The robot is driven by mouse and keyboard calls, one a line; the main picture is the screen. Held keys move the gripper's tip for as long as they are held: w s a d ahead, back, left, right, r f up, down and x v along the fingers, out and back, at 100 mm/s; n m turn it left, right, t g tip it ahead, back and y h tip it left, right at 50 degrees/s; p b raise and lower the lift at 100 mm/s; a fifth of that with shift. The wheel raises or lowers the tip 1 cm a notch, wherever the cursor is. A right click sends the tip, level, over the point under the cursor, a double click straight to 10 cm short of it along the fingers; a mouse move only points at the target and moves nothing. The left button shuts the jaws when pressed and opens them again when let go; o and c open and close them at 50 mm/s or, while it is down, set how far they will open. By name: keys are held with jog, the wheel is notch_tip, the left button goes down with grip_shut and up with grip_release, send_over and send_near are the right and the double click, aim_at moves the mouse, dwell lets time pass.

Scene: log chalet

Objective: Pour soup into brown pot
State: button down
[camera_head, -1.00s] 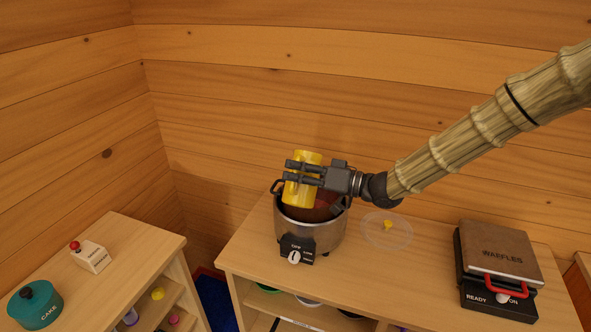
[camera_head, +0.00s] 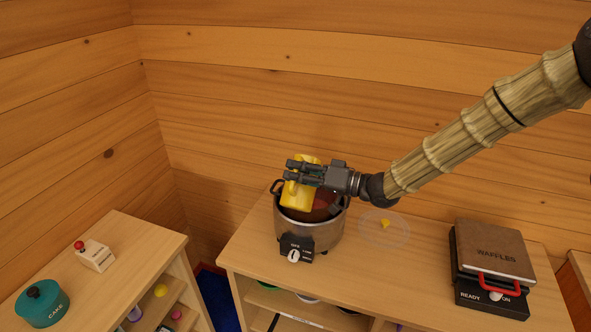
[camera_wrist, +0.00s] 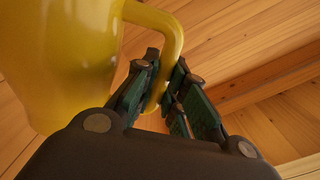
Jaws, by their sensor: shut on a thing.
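A yellow jug (camera_head: 299,195) hangs over the pot in the head view, tilted. In the wrist view its yellow body (camera_wrist: 62,60) fills the left side and its handle curves between my fingers. My gripper (camera_head: 304,172) is shut on that handle; its fingers also show in the wrist view (camera_wrist: 160,90). The pot (camera_head: 310,233) is a silver cooker with a reddish-brown inside, standing on the wooden shelf top. The jug's lower end is at or just inside the pot's rim. The jug's contents and any flow are hidden.
A clear lid with a yellow knob (camera_head: 385,224) lies right of the pot. A waffle maker (camera_head: 493,262) stands further right. A teal cake tin (camera_head: 42,305) and a small white box with a red knob (camera_head: 95,256) sit on the left shelf. A log wall rises behind.

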aim_at(313, 162)
jog(key=shift+w+r+m+p, duration=0.2)
jog(key=shift+m+p, duration=0.1)
jog(key=shift+p, duration=0.25)
jog(key=shift+w+d+m, duration=0.15)
jog(key=shift+w+m, duration=0.1)
jog(key=shift+m, duration=0.15)
jog(key=shift+w+d+f+m, duration=0.2)
jog(key=shift+w+f+m, duration=0.2)
jog(key=shift+w+m, duration=0.5)
jog(key=shift+w+d+f+m, duration=0.3)
jog(key=shift+w+f+m, duration=0.35)
jog(key=shift+m, duration=0.4)
jog(key=shift+w+d+f+m, duration=0.25)
jog(key=shift+w+f+m, duration=0.15)
jog(key=shift+w+m, duration=0.55)
jog(key=shift+w+d+r+m, duration=0.3)
jog(key=shift+w+r+m, duration=0.1)
jog(key=shift+w+m, duration=0.4)
jog(key=shift+r, duration=0.15)
jog(key=shift+r+n, duration=1.5)
jog(key=shift+r, duration=0.4)
